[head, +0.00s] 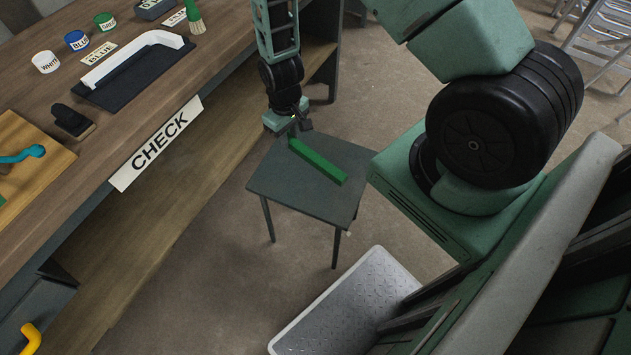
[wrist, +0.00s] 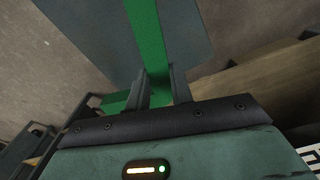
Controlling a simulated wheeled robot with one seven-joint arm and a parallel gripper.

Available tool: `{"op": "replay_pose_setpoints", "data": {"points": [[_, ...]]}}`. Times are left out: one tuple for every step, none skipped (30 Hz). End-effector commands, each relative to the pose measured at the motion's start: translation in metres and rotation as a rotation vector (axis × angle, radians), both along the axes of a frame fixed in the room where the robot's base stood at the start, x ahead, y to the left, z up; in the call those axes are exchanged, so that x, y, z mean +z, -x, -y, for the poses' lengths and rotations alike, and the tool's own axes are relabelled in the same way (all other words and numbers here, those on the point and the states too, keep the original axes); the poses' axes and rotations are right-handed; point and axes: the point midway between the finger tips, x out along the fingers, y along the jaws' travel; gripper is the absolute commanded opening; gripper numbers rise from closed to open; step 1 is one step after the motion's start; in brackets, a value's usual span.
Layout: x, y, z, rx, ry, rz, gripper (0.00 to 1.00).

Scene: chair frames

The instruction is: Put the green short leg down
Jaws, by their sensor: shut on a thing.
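The green short leg (head: 318,162) is a straight green bar at the small dark table (head: 275,185) in the head view. It lies along the tabletop's far right part, and I cannot tell whether it touches the surface. My gripper (head: 292,132) is shut on the leg's far end. In the wrist view, my gripper's fingers (wrist: 160,92) close on the leg (wrist: 147,40), which runs up the picture over the grey tabletop (wrist: 195,45). Another green patch (wrist: 115,102) shows left of the fingers; I cannot tell what it is part of.
A wooden workbench (head: 60,230) with a CHECK sign (head: 156,144) stands left of the table. It carries paint pots, a black tray (head: 130,75) and a brush (head: 194,18). A metal-plated platform (head: 345,305) is on the floor in front. Metal chairs (head: 600,30) stand at the back right.

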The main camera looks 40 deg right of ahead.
Motion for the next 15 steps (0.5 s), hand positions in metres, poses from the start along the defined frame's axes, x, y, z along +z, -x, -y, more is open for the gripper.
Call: {"op": "replay_pose_setpoints", "data": {"points": [[-0.018, -0.005, -0.002, 0.017, 0.0, 0.006, 0.0], [-0.02, -0.007, -0.003, 0.026, 0.0, 0.005, 0.0], [-0.023, -0.009, -0.003, 0.039, 0.0, 0.005, 0.0], [-0.025, -0.01, -0.004, 0.047, 0.0, 0.005, 0.0], [-0.027, -0.012, -0.004, 0.056, 0.0, 0.005, 0.0], [-0.03, -0.013, -0.005, 0.069, 0.0, 0.004, 0.0], [-0.032, -0.014, -0.005, 0.078, 0.0, 0.005, 0.0], [-0.034, -0.015, -0.005, 0.086, 0.0, 0.004, 0.0], [-0.037, -0.016, -0.006, 0.099, 0.001, 0.005, 0.0], [-0.039, -0.017, -0.006, 0.107, 0.0, 0.004, 0.0], [-0.041, -0.018, -0.007, 0.116, 0.001, 0.005, 0.0], [-0.043, -0.019, -0.007, 0.129, 0.001, 0.004, 0.0], [-0.046, -0.019, -0.007, 0.137, 0.0, 0.005, 0.0], [-0.047, -0.019, -0.007, 0.145, 0.0, 0.004, 0.0], [-0.05, -0.019, -0.007, 0.157, 0.001, 0.005, 0.0]]}}
